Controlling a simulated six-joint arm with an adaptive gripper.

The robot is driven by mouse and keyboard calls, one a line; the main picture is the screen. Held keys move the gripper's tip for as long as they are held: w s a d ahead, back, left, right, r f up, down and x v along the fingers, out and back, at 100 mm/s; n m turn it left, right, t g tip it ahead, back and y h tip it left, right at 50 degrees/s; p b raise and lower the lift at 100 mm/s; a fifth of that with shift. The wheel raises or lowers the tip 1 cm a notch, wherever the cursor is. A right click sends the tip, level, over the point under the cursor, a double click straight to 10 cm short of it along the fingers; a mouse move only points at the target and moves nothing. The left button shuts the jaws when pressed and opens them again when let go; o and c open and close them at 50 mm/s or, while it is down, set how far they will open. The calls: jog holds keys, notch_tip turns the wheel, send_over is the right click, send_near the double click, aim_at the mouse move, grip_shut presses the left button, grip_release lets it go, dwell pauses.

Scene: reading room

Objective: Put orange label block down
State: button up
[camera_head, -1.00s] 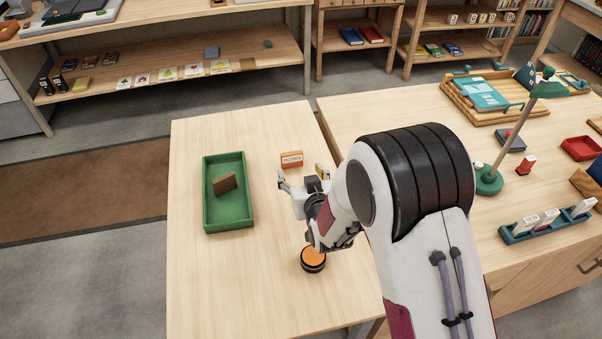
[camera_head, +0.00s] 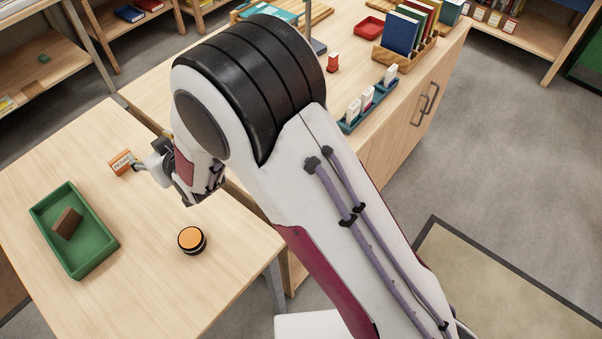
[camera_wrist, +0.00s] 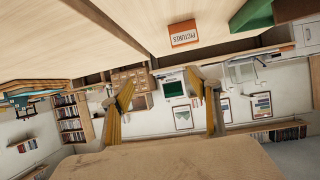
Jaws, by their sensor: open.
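The orange label block (camera_head: 121,162), lettered "PICTURES", stands on the light wood table (camera_head: 190,285) near its back edge. In the wrist view the block (camera_wrist: 184,33) shows upside down at the top, clear of the fingers, with bare tabletop around it. My gripper (camera_head: 143,167) is just right of the block in the head view, partly hidden by my own arm. In the wrist view my gripper (camera_wrist: 165,90) has its two yellow-padded fingers spread, with nothing between them.
A green tray (camera_head: 106,255) holding a brown block (camera_head: 67,223) sits left on the table. A round orange-topped black puck (camera_head: 192,240) lies near my arm. A second table behind holds a teal rack (camera_head: 350,126) with white pieces. The front tabletop is clear.

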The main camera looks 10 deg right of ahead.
jog(key=s+d+r+m+h, duration=0.1)
jog(key=d+r+h, duration=0.1)
jog(key=d+r, duration=0.5)
jog(key=s+d+r+m+h, duration=0.1)
jog(key=d+r+m, duration=0.15)
jog(key=d, duration=0.85)
jog(key=s+d+r+h, duration=0.2)
jog(key=d+r, duration=0.4)
jog(key=d, duration=0.3)
jog(key=s+d+r+m+g+h, duration=0.1)
jog(key=s+d+m+g, duration=0.1)
jog(key=s+d, duration=0.7)
jog(key=s+d+r+m+g+h, duration=0.1)
jog(key=s+d+m+g+h, duration=0.1)
jog(key=s+d, duration=0.8)
jog(key=s, duration=0.5)
jog(key=shift+s, duration=0.15)
